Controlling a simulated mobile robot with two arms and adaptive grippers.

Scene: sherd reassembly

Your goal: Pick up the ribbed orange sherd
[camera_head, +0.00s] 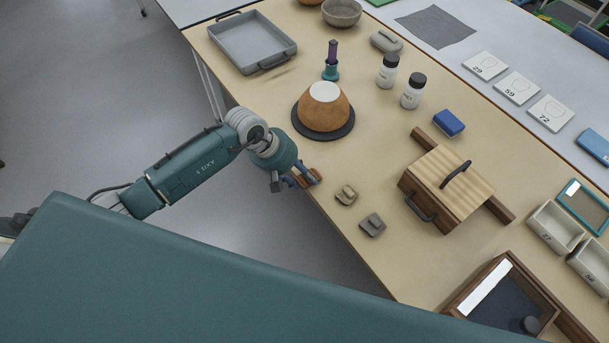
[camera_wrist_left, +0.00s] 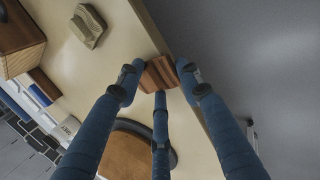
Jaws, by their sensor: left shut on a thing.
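My left gripper (camera_head: 301,180) is at the table's left edge, its blue fingers shut on the ribbed orange sherd (camera_head: 314,175). In the left wrist view the sherd (camera_wrist_left: 160,74) shows brown-orange stripes and sits between the fingertips of the gripper (camera_wrist_left: 160,78), near the table edge. I cannot tell whether the sherd still touches the table. My right gripper is in neither view.
Two grey-beige sherds (camera_head: 346,195) (camera_head: 372,224) lie right of the gripper. An orange bowl-shaped vessel (camera_head: 325,110) sits on a dark disc (camera_head: 347,128) behind it. A wooden box (camera_head: 445,187) stands further right. A grey tray (camera_head: 272,57) is at the back left.

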